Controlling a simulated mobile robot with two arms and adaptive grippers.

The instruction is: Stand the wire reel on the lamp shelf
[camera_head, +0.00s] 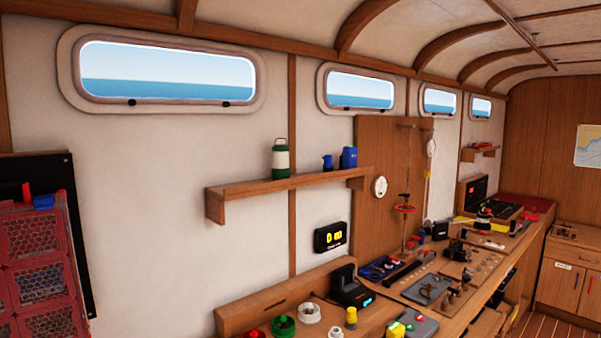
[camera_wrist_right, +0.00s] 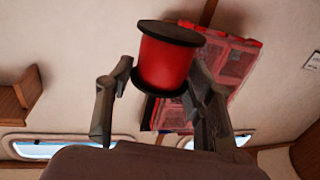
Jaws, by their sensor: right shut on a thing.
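The wire reel (camera_wrist_right: 166,62) is a red drum with black flanges, seen in the right wrist view. My right gripper (camera_wrist_right: 161,78) is shut on it, one finger on each side of the drum. The lamp shelf (camera_head: 262,188) is a wooden wall shelf in the middle of the head view. A green and white lantern (camera_head: 280,160) stands on it, left of its middle. Neither gripper nor the reel shows in the head view. My left gripper is in neither view.
A small dark blue item (camera_head: 328,162) and a blue box (camera_head: 349,157) stand toward the shelf's right end. Shelf left of the lantern is bare. Red mesh bins (camera_head: 45,270) hang at far left. A cluttered workbench (camera_head: 395,290) runs below.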

